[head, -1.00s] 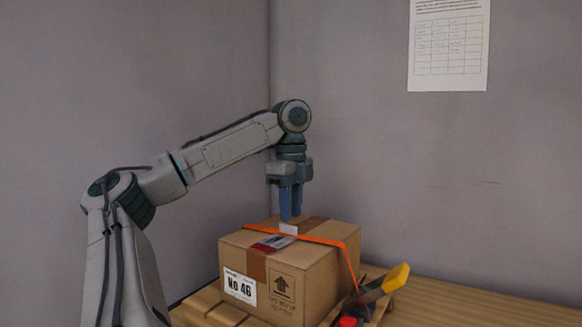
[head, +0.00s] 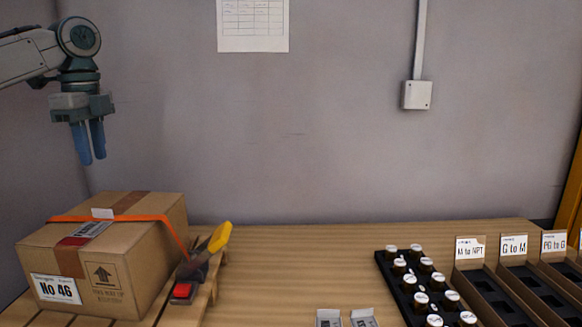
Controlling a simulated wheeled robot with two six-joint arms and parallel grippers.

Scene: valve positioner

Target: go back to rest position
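My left gripper (head: 93,161) hangs in the upper left of the head view, blue fingers pointing down. A narrow gap shows between the fingers and nothing is between them. It is above the cardboard box (head: 130,277) and clear of it. The box, marked "No 46", stands closed at the lower left. An orange strap (head: 135,217) runs over its top, with a small white tab (head: 102,213) standing up beneath the gripper. My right gripper is not in view.
A yellow-handled tool (head: 218,238) and a red item (head: 182,290) lie beside the box. A black rack of white-capped pieces (head: 392,277) and labelled bins (head: 470,247) stand at right. Two small grey packets (head: 363,318) are at the front. The middle of the wooden table (head: 300,262) is clear.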

